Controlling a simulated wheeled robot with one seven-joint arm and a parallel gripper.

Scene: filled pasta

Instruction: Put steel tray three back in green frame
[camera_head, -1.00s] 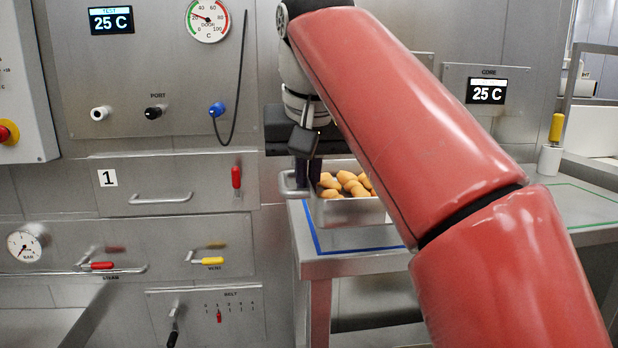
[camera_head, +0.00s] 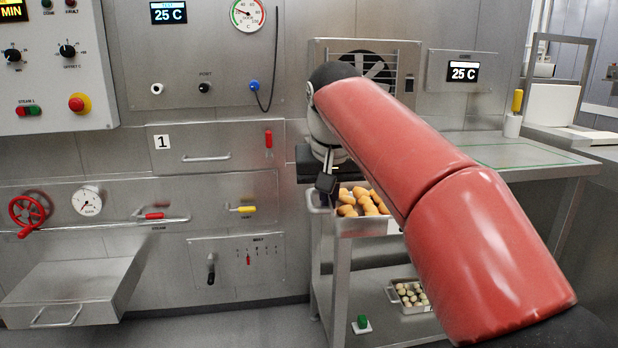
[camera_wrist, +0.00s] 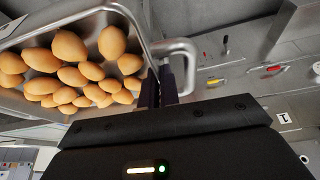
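A steel tray (camera_head: 362,228) filled with brown rounded pieces is at the table's near left corner; it also shows in the wrist view (camera_wrist: 143,42). No number shows on it, so I cannot tell if it is tray three. My gripper (camera_head: 325,198) is at the tray's left looped handle (camera_wrist: 186,62). In the wrist view the dark fingers (camera_wrist: 166,88) appear closed on that handle. The tray looks level; my arm hides its right side, and I cannot tell whether it touches the table. The green frame (camera_head: 515,153) is a thin outline on the right part of the tabletop, empty where visible.
A smaller tray (camera_head: 412,298) with pale pieces sits on the lower shelf beside a green button block (camera_head: 362,324). A yellow-handled tool in a white holder (camera_head: 513,124) stands at the back right. A fan vent (camera_head: 368,68) and a control wall stand behind.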

